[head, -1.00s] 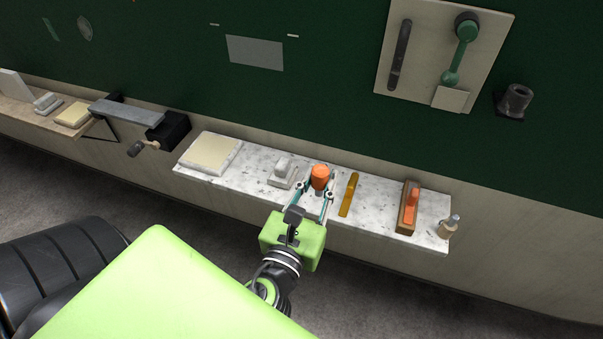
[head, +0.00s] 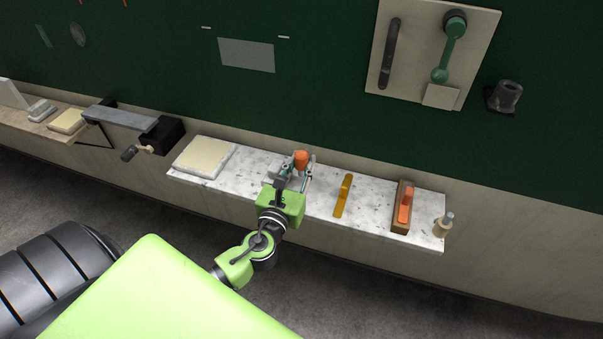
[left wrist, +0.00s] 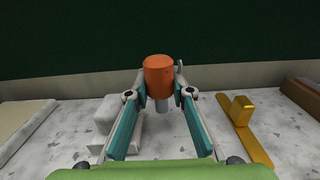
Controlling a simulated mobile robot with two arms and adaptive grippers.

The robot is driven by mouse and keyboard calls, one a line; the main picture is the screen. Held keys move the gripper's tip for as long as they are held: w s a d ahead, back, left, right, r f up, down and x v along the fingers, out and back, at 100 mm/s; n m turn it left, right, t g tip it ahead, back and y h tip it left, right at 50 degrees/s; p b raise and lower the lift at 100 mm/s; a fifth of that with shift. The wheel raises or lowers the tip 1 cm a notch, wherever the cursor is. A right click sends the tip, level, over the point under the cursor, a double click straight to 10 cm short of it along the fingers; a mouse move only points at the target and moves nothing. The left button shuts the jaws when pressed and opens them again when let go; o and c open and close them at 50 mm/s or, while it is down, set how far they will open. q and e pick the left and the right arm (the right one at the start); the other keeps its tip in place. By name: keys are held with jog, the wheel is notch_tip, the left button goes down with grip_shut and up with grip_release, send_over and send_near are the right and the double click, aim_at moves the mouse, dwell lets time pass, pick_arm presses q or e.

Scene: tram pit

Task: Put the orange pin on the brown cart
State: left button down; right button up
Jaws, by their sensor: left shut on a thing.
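The orange pin (head: 301,160) has an orange head and a grey shank. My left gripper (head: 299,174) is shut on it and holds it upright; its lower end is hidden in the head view. In the left wrist view, the pin (left wrist: 158,76) stands between the fingertips with the shank pointing down. The brown cart (head: 397,220) is a long brown block near the right end of the speckled shelf, with an orange piece on top. My gripper is well to the left of it. A brown edge shows at the right in the left wrist view (left wrist: 305,95). My right gripper is out of view.
The speckled shelf (head: 373,213) also bears a cream slab (head: 205,157), a pale grey block (left wrist: 105,118) beside the pin, a yellow-ochre piece (head: 343,195) between gripper and brown cart, and a small beige peg (head: 443,225). The green wall rises behind.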

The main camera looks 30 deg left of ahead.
aim_at(301, 175)
pick_arm(q)
notch_tip(301, 175, down, 3)
jog(key=shift+r+b, duration=0.1)
jog(key=shift+b, duration=0.25)
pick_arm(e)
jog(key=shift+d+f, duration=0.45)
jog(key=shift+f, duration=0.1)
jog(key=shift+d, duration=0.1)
pick_arm(q)
jog(key=shift+f, duration=0.35)
jog(key=c, duration=2.1)
grip_release()
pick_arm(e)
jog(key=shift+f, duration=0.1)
pick_arm(q)
jog(key=shift+r, duration=0.15)
